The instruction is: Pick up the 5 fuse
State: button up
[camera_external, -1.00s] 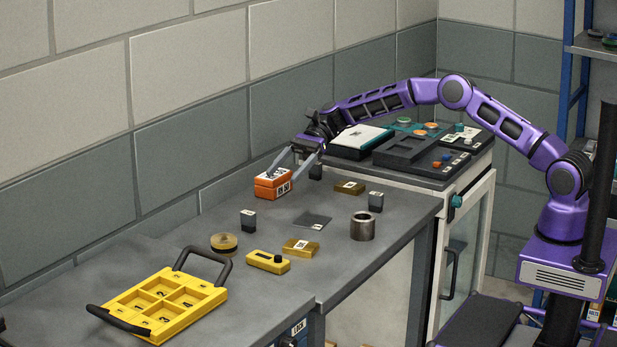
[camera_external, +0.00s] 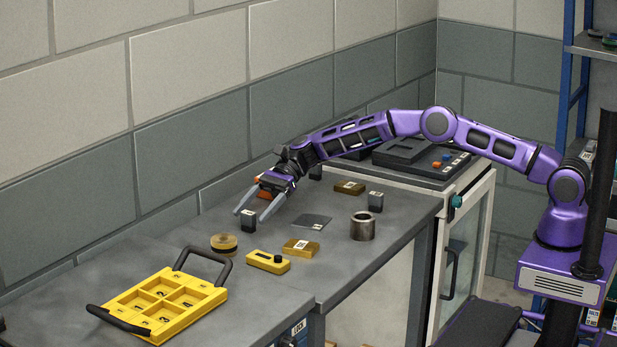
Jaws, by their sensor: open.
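Several small dark grey blocks with pale labels, likely fuses, stand upright on the grey bench. One block (camera_external: 248,222) stands left of the bench's middle, a second block (camera_external: 376,202) stands at the right, and a third block (camera_external: 316,172) stands at the back. Their numbers are too small to read, so I cannot tell which is the 5 fuse. My gripper (camera_external: 251,214) is open and empty. Its fingertips point down and left and appear on either side of the left block's top; I cannot tell whether they touch it.
An orange box (camera_external: 264,194) is mostly hidden behind my gripper. A metal cylinder (camera_external: 363,229), brass blocks (camera_external: 301,248) (camera_external: 350,187), a flat plate (camera_external: 312,221), a yellow device (camera_external: 268,263) and a tape roll (camera_external: 224,244) lie around. A yellow compartment tray (camera_external: 165,325) with black handles sits front left.

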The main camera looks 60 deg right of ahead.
jog(key=shift+a+f, duration=0.15)
jog(key=shift+a, duration=0.2)
grip_shut()
